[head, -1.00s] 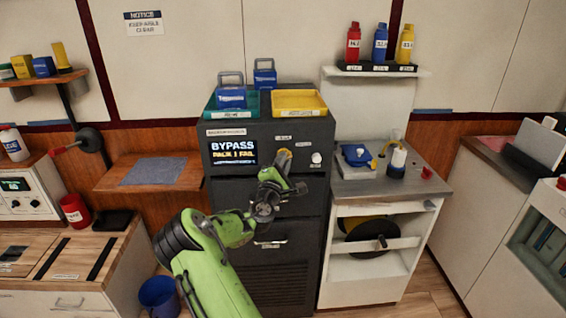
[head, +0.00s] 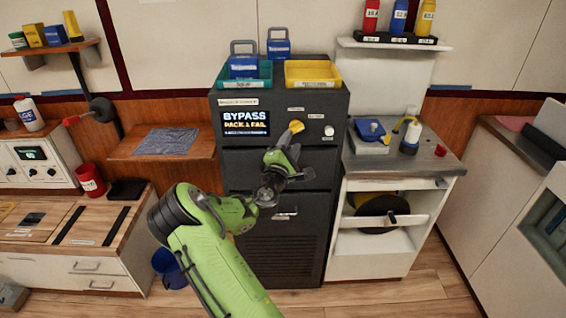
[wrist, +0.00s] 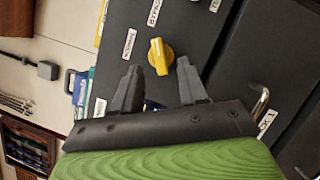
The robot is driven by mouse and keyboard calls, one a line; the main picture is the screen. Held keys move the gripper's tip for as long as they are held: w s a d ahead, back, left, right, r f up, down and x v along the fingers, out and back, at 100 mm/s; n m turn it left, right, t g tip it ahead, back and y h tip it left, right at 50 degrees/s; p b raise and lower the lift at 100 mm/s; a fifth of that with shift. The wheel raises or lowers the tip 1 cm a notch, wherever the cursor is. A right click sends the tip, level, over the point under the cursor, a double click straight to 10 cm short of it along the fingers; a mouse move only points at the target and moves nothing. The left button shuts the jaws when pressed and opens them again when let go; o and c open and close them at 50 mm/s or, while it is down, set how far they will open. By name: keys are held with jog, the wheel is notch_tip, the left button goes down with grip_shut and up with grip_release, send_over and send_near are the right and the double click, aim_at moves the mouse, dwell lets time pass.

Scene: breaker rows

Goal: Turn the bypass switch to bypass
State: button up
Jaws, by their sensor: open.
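A yellow rotary knob (head: 297,126) is on the upper front of the dark cabinet (head: 310,155), below a small label too small to read here. The cabinet's display (head: 245,123) shows "BYPASS" and a second line about a pack failing. My gripper (head: 286,146) is open and empty, just below and in front of the knob. In the wrist view the yellow knob (wrist: 160,55) stands beyond and between the two fingertips of my gripper (wrist: 158,74), apart from them. Its handle ridge points roughly along the fingers. Labels sit beside it.
A white knob (head: 329,131) is to the right of the yellow one. A drawer handle (head: 285,211) is lower on the cabinet. A teal tray (head: 226,84) and a yellow tray (head: 314,83) sit on top. A counter (head: 425,158) adjoins at right.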

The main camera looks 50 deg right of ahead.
jog(key=b+v, duration=0.1)
jog(key=v, duration=1)
jog(key=shift+b, duration=0.4)
